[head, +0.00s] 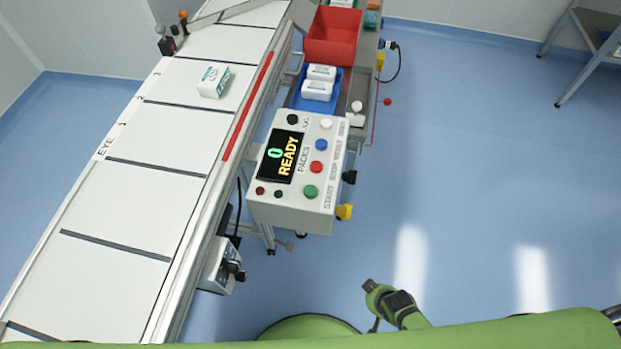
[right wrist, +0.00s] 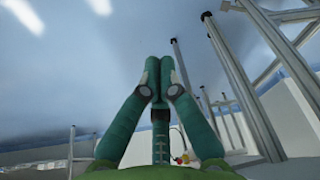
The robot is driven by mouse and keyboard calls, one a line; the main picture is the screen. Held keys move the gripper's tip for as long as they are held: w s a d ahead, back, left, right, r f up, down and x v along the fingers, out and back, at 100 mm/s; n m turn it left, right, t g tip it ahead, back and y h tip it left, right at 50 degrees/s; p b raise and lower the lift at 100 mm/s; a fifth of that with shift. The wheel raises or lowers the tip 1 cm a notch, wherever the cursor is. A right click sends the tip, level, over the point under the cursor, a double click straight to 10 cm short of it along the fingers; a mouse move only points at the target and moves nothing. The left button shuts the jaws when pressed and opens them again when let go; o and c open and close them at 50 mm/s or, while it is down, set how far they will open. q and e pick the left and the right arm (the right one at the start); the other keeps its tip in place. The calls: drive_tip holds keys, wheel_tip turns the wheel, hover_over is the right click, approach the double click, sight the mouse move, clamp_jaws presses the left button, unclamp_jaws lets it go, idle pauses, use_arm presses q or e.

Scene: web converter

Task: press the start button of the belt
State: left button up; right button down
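The start button (head: 311,192) is a round green button at the lower right of the control box (head: 290,208), with START printed beside it. A display (head: 281,157) on the box reads 0 READY. My right gripper (right wrist: 158,65) is shut and empty in the right wrist view, its two green fingers together. In the head view a small green and dark part that looks like my right gripper (head: 372,288) shows low, right of and below the box, apart from the button. My left gripper is not in view.
Red (head: 316,167), blue (head: 321,145) and white (head: 326,123) buttons line up above the green one. The belt (head: 150,149) on the left carries a white pack (head: 213,82). A red bin (head: 334,37) and blue tray (head: 303,97) stand behind the box.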

drive_tip(key=w+a+r+t+p, duration=0.1)
drive_tip(key=w+a+r+p, duration=0.15)
drive_tip(key=r, duration=0.35)
drive_tip(key=w+a+r+y+p, duration=0.1)
drive_tip(key=w+r+p, duration=0.1)
drive_tip(key=w+r, duration=0.35)
drive_tip(key=w+a+r+t+p, duration=0.1)
drive_tip(key=w+a+r+p, duration=0.1)
drive_tip(key=r, duration=0.5)
wheel_tip(320, 180, up, 24)
drive_tip(key=f+t+y+p, duration=0.1)
drive_tip(key=t+y+p, duration=0.1)
drive_tip(key=y+p, duration=0.35)
hover_over(312, 192)
drive_tip(key=p, duration=0.2)
drive_tip(key=h, duration=0.2)
drive_tip(key=shift+s+r, duration=0.1)
drive_tip(key=shift+r, duration=0.15)
drive_tip(key=shift+f, duration=0.1)
wheel_tip(312, 192, down, 7)
drive_tip(key=b, duration=0.3)
drive_tip(key=shift+f, duration=0.1)
drive_tip(key=shift+f+b, duration=0.45)
drive_tip(key=shift+f, duration=0.3)
drive_tip(key=shift+f, duration=0.1)
